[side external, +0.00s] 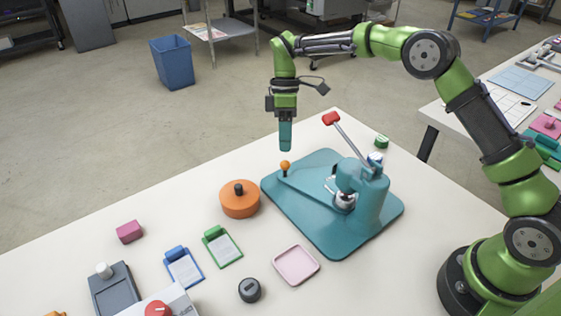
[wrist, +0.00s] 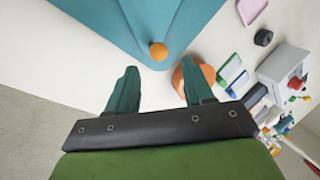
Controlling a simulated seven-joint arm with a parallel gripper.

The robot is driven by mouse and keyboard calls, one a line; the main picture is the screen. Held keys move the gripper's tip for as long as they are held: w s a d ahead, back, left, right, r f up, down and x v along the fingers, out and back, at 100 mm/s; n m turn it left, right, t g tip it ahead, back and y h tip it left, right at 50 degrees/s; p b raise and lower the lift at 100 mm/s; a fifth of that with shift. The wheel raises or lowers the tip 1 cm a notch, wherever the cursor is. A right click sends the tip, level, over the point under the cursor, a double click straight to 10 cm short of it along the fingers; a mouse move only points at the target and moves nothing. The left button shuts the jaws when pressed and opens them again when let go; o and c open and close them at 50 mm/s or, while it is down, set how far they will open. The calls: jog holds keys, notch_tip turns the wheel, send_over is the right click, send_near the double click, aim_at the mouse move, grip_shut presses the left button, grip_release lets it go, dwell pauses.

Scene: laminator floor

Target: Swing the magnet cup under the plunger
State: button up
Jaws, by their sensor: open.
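The teal press (side external: 368,195) stands on a teal base plate (side external: 335,238), with a lever ending in a red grip (side external: 331,118). A round silver part (side external: 344,201) sits low at the press body; I cannot tell whether it is the magnet cup or the plunger. An orange ball knob (side external: 285,165) stands on a short dark stem at the plate's left corner; it also shows in the wrist view (wrist: 158,51). My gripper (side external: 285,149) points down just above the knob, apart from it. In the wrist view its fingers (wrist: 160,80) are spread and empty.
An orange round tub with a dark knob (side external: 239,201) stands close left of the plate. A pink tray (side external: 296,265), dark cylinder (side external: 250,290), green clipboard (side external: 222,247) and blue clipboard (side external: 184,267) lie in front. The table strip behind the plate's left corner is clear.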

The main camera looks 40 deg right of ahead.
jog(key=v, duration=0.6)
jog(key=shift+r, duration=0.35)
jog(key=shift+w+d, duration=0.1)
jog(key=s+d+r+m+t, duration=0.1)
jog(key=s+r+m, duration=0.1)
jog(key=s+r, duration=0.2)
jog(key=s+r+m+t, duration=0.2)
jog(key=s+r, duration=0.2)
jog(key=s+d+r+m+t+h, duration=0.1)
jog(key=s+r+m+t, duration=0.1)
jog(key=s+r, duration=0.2)
jog(key=shift+s+d+r, duration=0.2)
jog(key=shift+s+d, duration=0.15)
jog(key=shift+s, duration=0.25)
jog(key=s+d+f+m+t, duration=0.1)
jog(key=s+f+m+t, duration=0.1)
jog(key=s+m, duration=0.2)
jog(key=s+d+f+m+t, duration=0.2)
jog(key=s+m+t, duration=0.1)
jog(key=s, duration=0.8)
jog(key=shift+m+t+y, duration=0.3)
jog(key=shift+m, duration=0.6)
